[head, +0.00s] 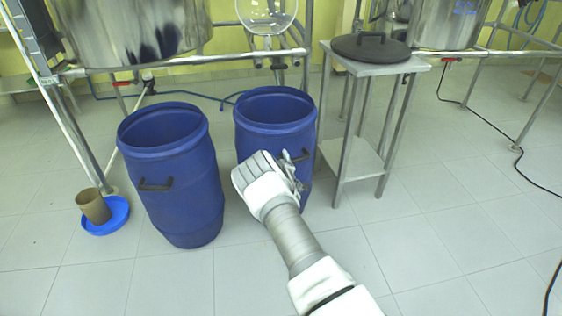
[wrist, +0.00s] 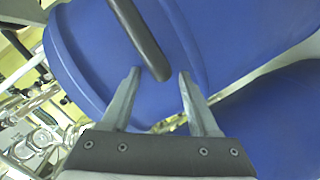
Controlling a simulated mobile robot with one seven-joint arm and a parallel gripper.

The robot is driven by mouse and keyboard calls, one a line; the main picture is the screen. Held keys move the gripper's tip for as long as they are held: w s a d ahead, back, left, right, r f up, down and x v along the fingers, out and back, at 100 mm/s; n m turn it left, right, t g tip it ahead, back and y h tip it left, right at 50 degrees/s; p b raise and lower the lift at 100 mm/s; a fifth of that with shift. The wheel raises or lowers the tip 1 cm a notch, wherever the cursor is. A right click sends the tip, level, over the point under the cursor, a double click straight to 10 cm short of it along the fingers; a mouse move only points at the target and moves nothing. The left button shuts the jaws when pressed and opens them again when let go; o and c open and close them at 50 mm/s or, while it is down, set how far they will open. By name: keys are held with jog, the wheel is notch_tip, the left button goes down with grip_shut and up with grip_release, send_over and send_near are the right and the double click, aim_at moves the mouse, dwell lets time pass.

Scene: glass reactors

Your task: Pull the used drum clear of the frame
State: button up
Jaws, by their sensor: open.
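Two open-topped blue drums stand upright on the floor, a left drum (head: 175,195) and a right drum (head: 262,142). Which is the used one cannot be told from looks. The frame (head: 200,62) stands behind them, with the right drum near its front rail. My gripper (head: 292,165) is at the front of the right drum, hiding part of it. In the wrist view my gripper (wrist: 158,82) is open, and the lower end of a black drum handle (wrist: 140,40) shows between its fingertips against blue drum wall (wrist: 85,50). Contact cannot be told.
A small steel table (head: 370,65) with a black lid (head: 370,46) stands close right of the right drum. A brown beaker (head: 93,206) is on a blue dish (head: 105,220) left of the left drum. A blue hose (head: 190,94) runs behind. Front floor is clear; a black cable (head: 515,150) lies right.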

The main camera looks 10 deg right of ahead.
jog(key=p+v, duration=0.6)
jog(key=v, duration=1.1)
jog(key=shift+s+a, duration=0.2)
jog(key=shift+f, duration=0.1)
